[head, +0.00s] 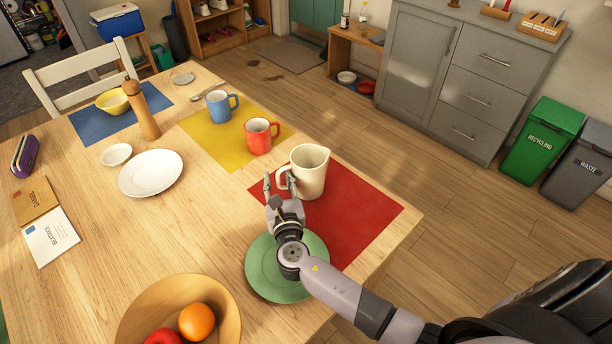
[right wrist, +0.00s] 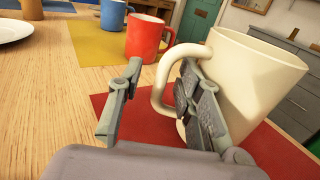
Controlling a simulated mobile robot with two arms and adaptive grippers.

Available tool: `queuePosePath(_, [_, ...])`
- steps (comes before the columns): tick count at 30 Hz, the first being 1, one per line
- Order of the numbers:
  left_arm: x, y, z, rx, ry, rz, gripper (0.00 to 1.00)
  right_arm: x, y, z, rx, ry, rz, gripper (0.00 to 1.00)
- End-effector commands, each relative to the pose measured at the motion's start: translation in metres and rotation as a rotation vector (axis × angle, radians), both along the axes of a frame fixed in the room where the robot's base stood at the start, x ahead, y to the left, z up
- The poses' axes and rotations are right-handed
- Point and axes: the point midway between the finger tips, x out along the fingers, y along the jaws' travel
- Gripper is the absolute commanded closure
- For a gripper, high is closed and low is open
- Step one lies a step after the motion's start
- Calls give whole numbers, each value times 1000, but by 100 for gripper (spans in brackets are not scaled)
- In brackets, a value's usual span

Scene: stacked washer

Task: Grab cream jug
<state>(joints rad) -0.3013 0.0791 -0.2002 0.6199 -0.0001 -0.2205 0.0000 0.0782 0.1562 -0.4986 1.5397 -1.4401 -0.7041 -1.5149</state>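The cream jug (head: 310,172) stands upright on the red placemat (head: 350,213), its handle toward the left. My right gripper (head: 279,183) is at the jug's handle side with its fingers apart. In the right wrist view the jug (right wrist: 262,75) fills the right side, and its handle (right wrist: 163,82) shows between the two open fingers of my gripper (right wrist: 160,78). The right finger overlaps the handle's lower part and the jug's side; I cannot tell whether it touches. My left gripper is not in view.
A red mug (head: 258,137) and a blue mug (head: 217,106) stand on the yellow placemat beyond the jug. A green plate (head: 262,272) lies under my right wrist. A wooden fruit bowl (head: 135,322) is at the front. The table's right edge is close to the jug.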

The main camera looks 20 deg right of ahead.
Motion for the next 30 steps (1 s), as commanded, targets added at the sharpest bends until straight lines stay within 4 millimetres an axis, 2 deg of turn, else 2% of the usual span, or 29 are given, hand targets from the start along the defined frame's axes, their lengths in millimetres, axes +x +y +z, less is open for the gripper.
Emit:
queuePosePath(8, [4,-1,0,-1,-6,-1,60,2,0,0,1,1,0,69])
queuePosePath(22, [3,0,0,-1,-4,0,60,2,0,0,1,1,0,100])
queuePosePath(30, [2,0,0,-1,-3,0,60,2,0,0,1,1,0,100])
